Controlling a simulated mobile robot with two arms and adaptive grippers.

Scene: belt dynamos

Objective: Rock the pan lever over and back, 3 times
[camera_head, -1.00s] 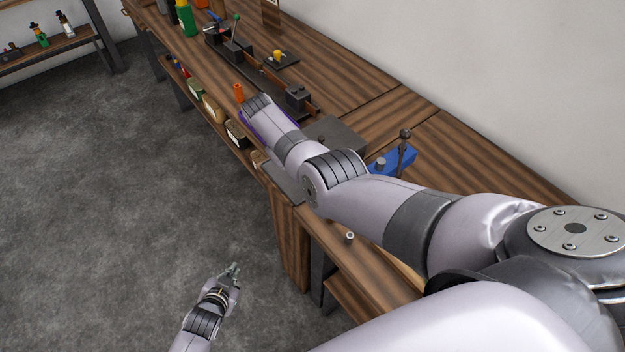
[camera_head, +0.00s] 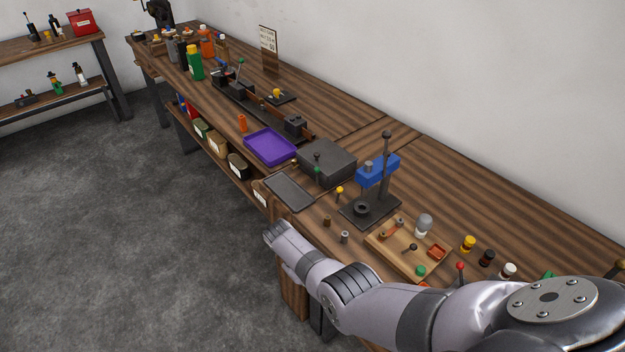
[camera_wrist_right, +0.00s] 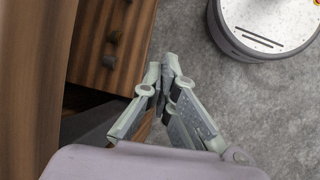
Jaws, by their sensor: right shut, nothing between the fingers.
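Several small levers stand along the bench, and I cannot tell for sure which is the pan lever. A dark-knobbed lever (camera_head: 317,158) stands at the front of a dark grey box (camera_head: 328,163). A yellow-knobbed lever (camera_head: 339,190) stands closer to me, and a red-knobbed lever (camera_head: 460,267) is near my right arm. A green-knobbed lever (camera_head: 239,63) is on the far fixture. My right gripper (camera_wrist_right: 167,58) is shut and empty, beside wooden drawers with the floor below. In the head view its fingers are hidden. My left gripper is out of view.
A purple tray (camera_head: 270,147) and a flat grey plate (camera_head: 289,192) lie at the bench's front edge. The bench's back strip (camera_head: 350,105) is clear.

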